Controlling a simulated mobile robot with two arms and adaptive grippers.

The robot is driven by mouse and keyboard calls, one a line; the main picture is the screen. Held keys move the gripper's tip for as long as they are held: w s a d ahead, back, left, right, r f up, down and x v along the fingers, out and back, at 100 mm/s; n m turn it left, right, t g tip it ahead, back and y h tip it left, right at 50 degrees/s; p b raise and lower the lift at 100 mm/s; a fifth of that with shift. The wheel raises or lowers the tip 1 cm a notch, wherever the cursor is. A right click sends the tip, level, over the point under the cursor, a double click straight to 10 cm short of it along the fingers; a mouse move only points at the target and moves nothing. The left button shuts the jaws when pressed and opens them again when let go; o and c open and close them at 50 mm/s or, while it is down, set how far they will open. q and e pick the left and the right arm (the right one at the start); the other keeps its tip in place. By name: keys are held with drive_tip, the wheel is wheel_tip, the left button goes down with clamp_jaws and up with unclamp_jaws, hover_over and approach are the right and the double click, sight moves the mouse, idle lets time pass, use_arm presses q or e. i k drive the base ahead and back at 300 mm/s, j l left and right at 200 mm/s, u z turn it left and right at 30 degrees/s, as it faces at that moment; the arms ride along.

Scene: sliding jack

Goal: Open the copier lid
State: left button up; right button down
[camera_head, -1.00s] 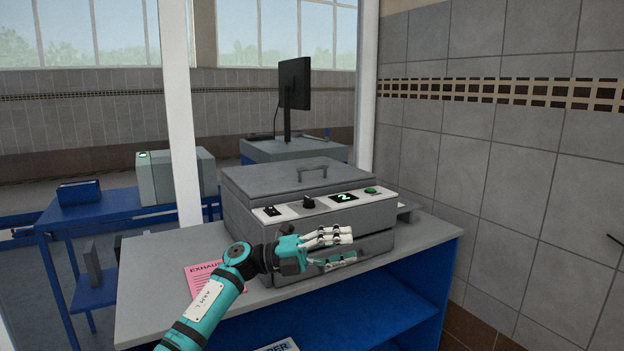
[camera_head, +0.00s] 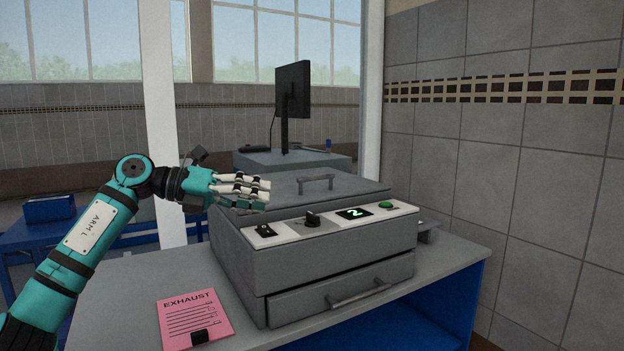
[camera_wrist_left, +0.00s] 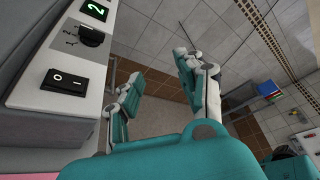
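The grey copier (camera_head: 335,258) stands on a counter. Its flat lid (camera_head: 345,190) lies shut on top, with a bar handle (camera_head: 316,180) near the middle. My left gripper (camera_head: 262,191) is at the lid's left side in the head view, to the left of the handle and apart from it. It hides the lid's left part. In the left wrist view its two fingers (camera_wrist_left: 158,82) are spread, with nothing between them. The control panel (camera_wrist_left: 75,55) shows beside them. My right gripper is in neither view.
The panel has a black switch (camera_head: 264,230), a knob (camera_head: 312,218), a lit display (camera_head: 354,213) and a green button (camera_head: 386,205). A drawer (camera_head: 340,290) is below. A pink EXHAUST sheet (camera_head: 193,318) lies on the counter (camera_head: 120,300). A monitor (camera_head: 293,90) stands behind. The right wall is tiled.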

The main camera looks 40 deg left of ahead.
sight(316, 190)
drive_tip(key=i+j, duration=0.3)
drive_tip(key=j, duration=0.2)
drive_tip(key=i+j, duration=0.35)
drive_tip(key=j, duration=0.1)
